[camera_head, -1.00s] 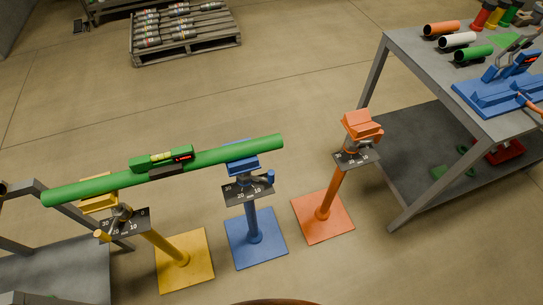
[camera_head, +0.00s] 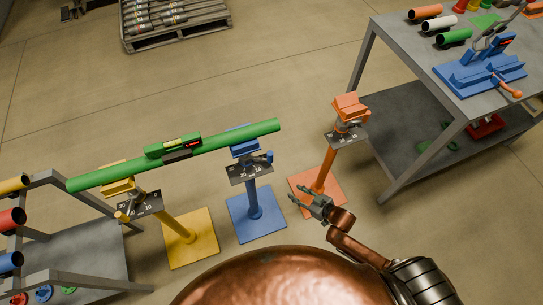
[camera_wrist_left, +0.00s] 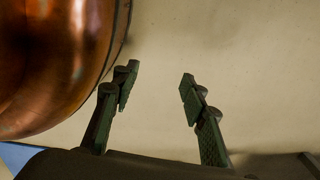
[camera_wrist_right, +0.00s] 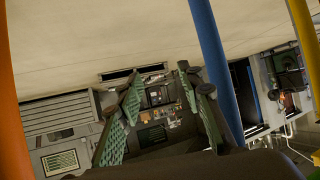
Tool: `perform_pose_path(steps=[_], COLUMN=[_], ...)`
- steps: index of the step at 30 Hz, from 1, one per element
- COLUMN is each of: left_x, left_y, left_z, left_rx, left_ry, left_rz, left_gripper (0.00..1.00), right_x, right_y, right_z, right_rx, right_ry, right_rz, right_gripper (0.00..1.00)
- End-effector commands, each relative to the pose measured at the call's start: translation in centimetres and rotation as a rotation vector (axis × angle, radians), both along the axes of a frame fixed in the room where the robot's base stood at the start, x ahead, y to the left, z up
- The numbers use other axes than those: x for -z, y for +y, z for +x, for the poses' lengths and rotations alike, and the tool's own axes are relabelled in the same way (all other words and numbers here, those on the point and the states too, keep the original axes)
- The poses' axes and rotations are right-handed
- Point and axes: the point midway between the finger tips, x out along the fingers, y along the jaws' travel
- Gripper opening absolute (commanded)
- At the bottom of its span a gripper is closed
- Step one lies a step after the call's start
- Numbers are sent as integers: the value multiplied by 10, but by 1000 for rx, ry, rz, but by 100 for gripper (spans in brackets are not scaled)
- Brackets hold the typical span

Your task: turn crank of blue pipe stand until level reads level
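The blue pipe stand (camera_head: 252,197) stands on its blue base in the middle of the head view, with a dial plate (camera_head: 249,168) and a small blue crank (camera_head: 268,157) at its top right. A green pipe (camera_head: 225,145) rests across the blue and yellow stands, sloping up to the right. A green level (camera_head: 173,146) with a red display sits on the pipe; its reading is too small to make out. My right gripper (camera_head: 311,203) is open and empty, low and right of the blue stand; the blue post (camera_wrist_right: 215,65) shows in the right wrist view. My left gripper (camera_wrist_left: 157,90) is open and empty over bare floor.
The yellow stand (camera_head: 180,228) is at left and the orange stand (camera_head: 323,167) at right. A grey table (camera_head: 395,60) with pipes and a blue fixture stands at right. A grey rack (camera_head: 70,240) is at lower left, a pallet (camera_head: 180,38) at the back.

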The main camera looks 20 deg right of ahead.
Motion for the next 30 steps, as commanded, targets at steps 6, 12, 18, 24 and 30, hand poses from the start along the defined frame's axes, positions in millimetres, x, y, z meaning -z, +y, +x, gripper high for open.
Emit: perform_pose_path(steps=[6,12,18,24,30], left_x=[-11,-16,-15,-12,-10], left_y=[8,13,16,16,16], left_z=[-42,-69,-77,-78,-79], left_rx=[20,31,34,34,34], left_ry=[-8,-9,-9,-7,-5], left_rz=[4,7,7,7,8], left_gripper=[40,40,40,40,40], right_x=[-182,-262,-279,-279,-278], right_y=[32,37,44,71,94], right_z=[50,42,41,56,70], right_rx=[-336,-533,-586,-586,-585], right_ry=[-296,-372,-384,-386,-385], right_rz=[197,316,351,354,351], right_gripper=[34,34,34,34,34])
